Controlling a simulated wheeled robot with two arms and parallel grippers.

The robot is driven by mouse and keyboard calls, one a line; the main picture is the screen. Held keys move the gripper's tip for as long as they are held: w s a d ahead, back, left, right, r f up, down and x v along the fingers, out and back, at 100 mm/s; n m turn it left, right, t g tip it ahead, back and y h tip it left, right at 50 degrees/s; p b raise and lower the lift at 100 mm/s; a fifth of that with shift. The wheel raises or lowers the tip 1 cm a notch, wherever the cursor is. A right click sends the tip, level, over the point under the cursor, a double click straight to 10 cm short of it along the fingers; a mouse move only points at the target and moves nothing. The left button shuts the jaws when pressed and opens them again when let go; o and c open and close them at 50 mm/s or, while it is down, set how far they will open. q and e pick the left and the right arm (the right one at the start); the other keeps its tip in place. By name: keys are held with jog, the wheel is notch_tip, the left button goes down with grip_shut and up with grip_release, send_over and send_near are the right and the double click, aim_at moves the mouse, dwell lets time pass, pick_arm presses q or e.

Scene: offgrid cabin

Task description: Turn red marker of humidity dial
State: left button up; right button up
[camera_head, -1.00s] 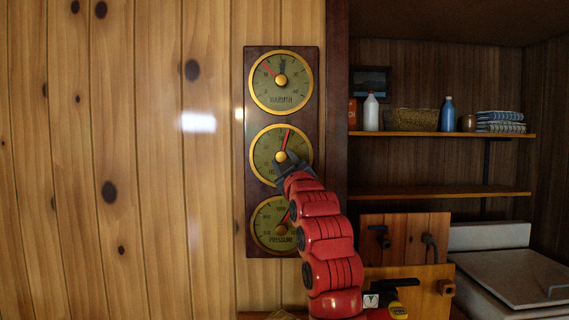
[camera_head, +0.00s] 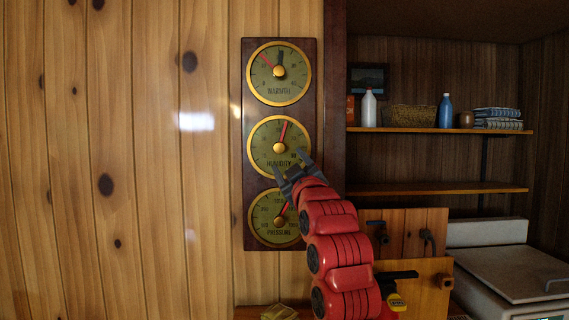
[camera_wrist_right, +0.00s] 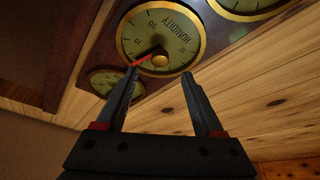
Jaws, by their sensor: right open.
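The humidity dial (camera_head: 256,150) is the middle of three round gold-rimmed gauges on a dark wooden board. Its red marker (camera_head: 285,130) points up and slightly right from a gold centre knob (camera_head: 279,148). My right gripper (camera_head: 289,160) is open and empty at the dial's lower right, its fingers overlapping the rim in the picture. In the right wrist view, the dial (camera_wrist_right: 180,28) appears upside down beyond the open fingers (camera_wrist_right: 160,73), with the red marker (camera_wrist_right: 145,56) near one fingertip. Contact cannot be told. My left gripper is not in view.
The warmth dial (camera_head: 262,85) is above and the pressure dial (camera_head: 262,222) below, partly behind my right arm. To the right are shelves (camera_head: 430,188) with bottles and folded cloths. The plank wall (camera_head: 150,200) at left is bare.

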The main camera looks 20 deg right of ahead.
jog(key=b+v, duration=0.2)
jog(key=v, duration=0.8)
